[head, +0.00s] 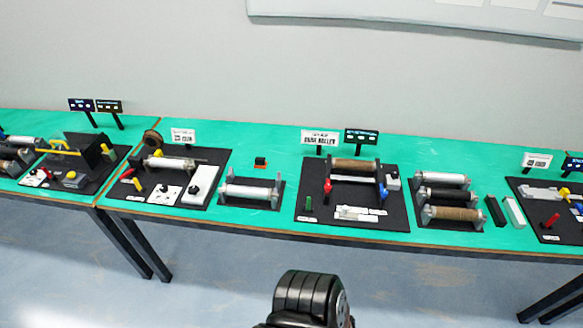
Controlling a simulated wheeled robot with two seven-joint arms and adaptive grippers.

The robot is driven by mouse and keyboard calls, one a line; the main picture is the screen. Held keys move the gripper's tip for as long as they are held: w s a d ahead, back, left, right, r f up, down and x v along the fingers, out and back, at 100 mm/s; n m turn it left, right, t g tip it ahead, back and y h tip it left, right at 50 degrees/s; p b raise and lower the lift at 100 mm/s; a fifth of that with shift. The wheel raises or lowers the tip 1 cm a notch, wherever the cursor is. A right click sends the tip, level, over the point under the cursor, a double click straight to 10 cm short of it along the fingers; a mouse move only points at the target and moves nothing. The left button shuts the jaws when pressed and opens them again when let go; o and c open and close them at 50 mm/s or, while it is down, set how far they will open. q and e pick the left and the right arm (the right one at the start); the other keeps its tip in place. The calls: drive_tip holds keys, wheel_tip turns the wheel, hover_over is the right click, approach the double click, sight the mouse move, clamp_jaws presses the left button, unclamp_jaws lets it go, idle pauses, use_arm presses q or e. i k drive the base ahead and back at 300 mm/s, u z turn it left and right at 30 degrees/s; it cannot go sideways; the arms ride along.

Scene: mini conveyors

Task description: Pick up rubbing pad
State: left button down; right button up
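No object is labelled clearly enough for me to tell for sure which one is the rubbing pad. Neither of my grippers shows in the head view. A black rounded part of my own body stands at the bottom centre, in front of the table and apart from it.
The green table (270,150) carries several black boards with rollers, such as the middle roller station (310,225). A roller stand (250,192) stands in front of the small block. A black bar (495,211) and a white bar (514,212) lie at right. Floor in front is clear.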

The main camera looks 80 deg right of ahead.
sight(261, 163)
drive_tip(key=k, duration=0.3)
drive_tip(key=z, duration=0.75)
